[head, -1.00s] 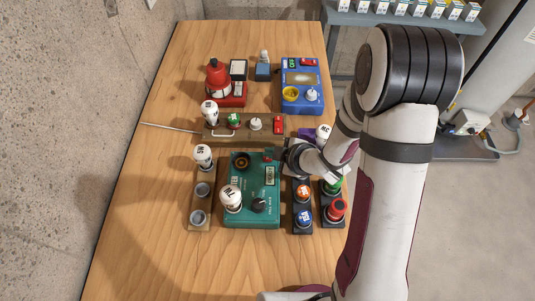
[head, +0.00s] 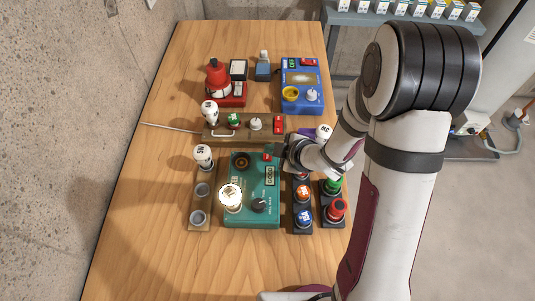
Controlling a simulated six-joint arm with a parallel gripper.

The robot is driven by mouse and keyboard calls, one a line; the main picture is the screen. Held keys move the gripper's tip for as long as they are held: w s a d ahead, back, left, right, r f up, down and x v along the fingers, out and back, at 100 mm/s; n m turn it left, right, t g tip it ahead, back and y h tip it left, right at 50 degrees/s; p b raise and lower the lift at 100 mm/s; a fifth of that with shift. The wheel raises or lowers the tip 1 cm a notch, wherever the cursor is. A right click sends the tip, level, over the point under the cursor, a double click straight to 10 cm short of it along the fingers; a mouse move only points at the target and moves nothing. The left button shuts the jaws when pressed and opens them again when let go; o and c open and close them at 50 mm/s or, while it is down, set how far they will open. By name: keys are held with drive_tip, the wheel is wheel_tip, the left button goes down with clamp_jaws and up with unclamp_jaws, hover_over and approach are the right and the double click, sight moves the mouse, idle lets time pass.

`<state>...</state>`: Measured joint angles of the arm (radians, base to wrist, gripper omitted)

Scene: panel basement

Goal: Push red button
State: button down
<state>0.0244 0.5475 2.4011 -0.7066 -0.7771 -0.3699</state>
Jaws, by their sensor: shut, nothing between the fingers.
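Several red parts are in view, and I cannot tell which one the task names. A red round button (head: 337,206) tops a black box at the right front, clear of my gripper. A small red control (head: 267,156) sits at the top edge of the teal box (head: 243,218). My gripper (head: 275,150) is shut and empty, close beside that control; whether they touch cannot be told. The white bulb (head: 230,196) on the teal box glows. A red rocker (head: 278,124) is on the wooden strip behind. A red domed device (head: 217,75) stands at the back left.
Orange (head: 303,193), blue (head: 304,216) and green (head: 333,185) buttons stand beside the teal box; my arm hides part of this area. A blue box (head: 301,103) is at the back right. The left and front of the wooden table (head: 140,230) are clear.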

sight(271, 158)
drive_tip(key=shift+r, duration=2.5)
drive_tip(key=s+d+r+m+g+h, duration=0.1)
drive_tip(key=s+d+r+m+h, duration=0.25)
drive_tip(key=d+m, duration=0.35)
drive_tip(key=s+d+r+m+h, duration=0.3)
drive_tip(key=s+d+m+h, duration=0.15)
drive_tip(key=d+m, duration=0.2)
drive_tip(key=s+a+r+m+g+y, duration=0.1)
drive_tip(key=s+a+m+g, duration=0.2)
drive_tip(key=s, duration=0.6)
drive_tip(key=s+a+r+m+g+y, duration=0.2)
drive_tip(key=s+a+m+g, duration=0.1)
drive_tip(key=s+m, duration=0.3)
drive_tip(key=s+a, duration=0.1)
drive_tip(key=s, duration=0.1)
drive_tip(key=shift+s+y, duration=0.3)
drive_tip(key=shift+s, duration=0.1)
